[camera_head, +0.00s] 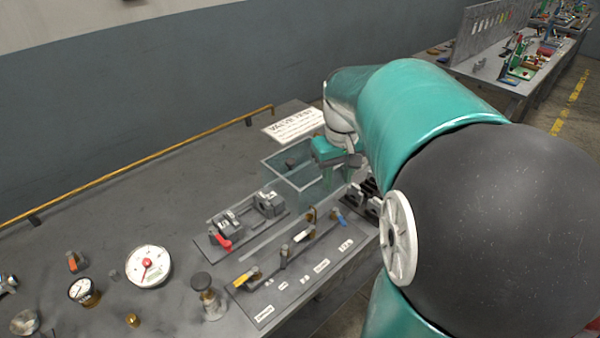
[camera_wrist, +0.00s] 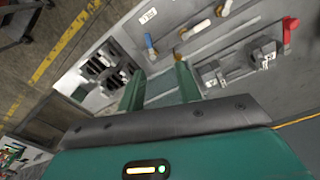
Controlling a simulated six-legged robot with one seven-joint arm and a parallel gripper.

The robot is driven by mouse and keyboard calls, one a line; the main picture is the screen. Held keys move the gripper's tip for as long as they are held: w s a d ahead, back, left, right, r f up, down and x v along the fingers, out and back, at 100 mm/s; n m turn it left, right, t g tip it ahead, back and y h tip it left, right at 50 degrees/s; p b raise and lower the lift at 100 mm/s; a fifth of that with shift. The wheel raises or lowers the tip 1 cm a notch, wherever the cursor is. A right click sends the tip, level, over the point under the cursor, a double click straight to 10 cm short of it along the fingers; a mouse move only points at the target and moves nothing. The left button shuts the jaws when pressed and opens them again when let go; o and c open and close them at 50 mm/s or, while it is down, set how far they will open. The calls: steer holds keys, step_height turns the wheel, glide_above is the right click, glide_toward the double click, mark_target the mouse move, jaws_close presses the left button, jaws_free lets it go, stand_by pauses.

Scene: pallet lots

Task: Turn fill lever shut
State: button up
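A row of valve levers stands on a plate (camera_head: 262,312) at the bench's front: a yellow-handled one (camera_head: 246,278), a white-handled one (camera_head: 301,236) and a blue-handled one (camera_head: 338,216). The blue handle (camera_wrist: 150,44) and white handle (camera_wrist: 200,27) also show in the wrist view. A small label (camera_wrist: 148,15) lies beside the blue lever; its text is too small to read surely, so I cannot tell which is the fill lever. My gripper (camera_wrist: 160,82) is open and empty, apart from the levers, with the blue handle beyond its fingertips. In the head view its fingertips are hard to make out.
A clear tank (camera_head: 290,178) stands behind the levers, near my gripper. A red lever (camera_head: 221,240) with grey blocks (camera_head: 268,203) sits on a second plate. Gauges (camera_head: 148,266) and a knob post (camera_head: 207,296) stand left. A yellow rail (camera_head: 140,163) runs along the back.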

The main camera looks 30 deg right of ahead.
mark_target(342, 220)
steer(key=d+f, duration=0.1)
steer(key=f, duration=0.4)
steer(key=d+f, duration=0.1)
steer(key=f, duration=0.4)
steer(key=d+f, duration=0.1)
steer(key=f, duration=0.4)
steer(key=shift+w+d, duration=0.15)
steer(key=shift+d, duration=0.05)
jaws_close()
